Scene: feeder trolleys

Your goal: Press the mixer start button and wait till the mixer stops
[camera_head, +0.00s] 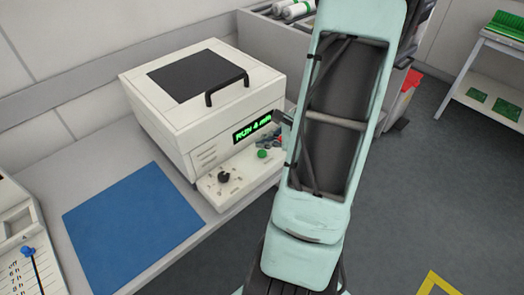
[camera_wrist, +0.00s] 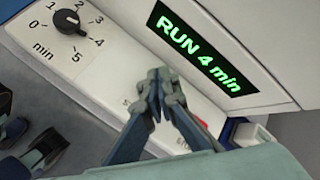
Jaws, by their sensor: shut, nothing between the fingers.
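The mixer (camera_head: 165,115) is a white box with a dark top window and a black handle, standing on the grey bench. Its display (camera_head: 252,129) reads "RUN 4 min" in green, also legible in the wrist view (camera_wrist: 200,48). A black timer knob (camera_head: 224,177) is at the left of the front ledge; the wrist view shows its 0 to 5 min scale around the knob (camera_wrist: 69,20). A green button (camera_head: 262,154) is right of it. My gripper (camera_wrist: 160,85) is shut and empty over the ledge below the display. Its fingers hide the green button in the wrist view.
A blue mat (camera_head: 130,225) lies on the bench left of the mixer. A panel with a blue-topped lever (camera_head: 28,252) is at the far left. A trolley with green boards (camera_head: 490,75) stands at the right. Open floor lies right of my arm.

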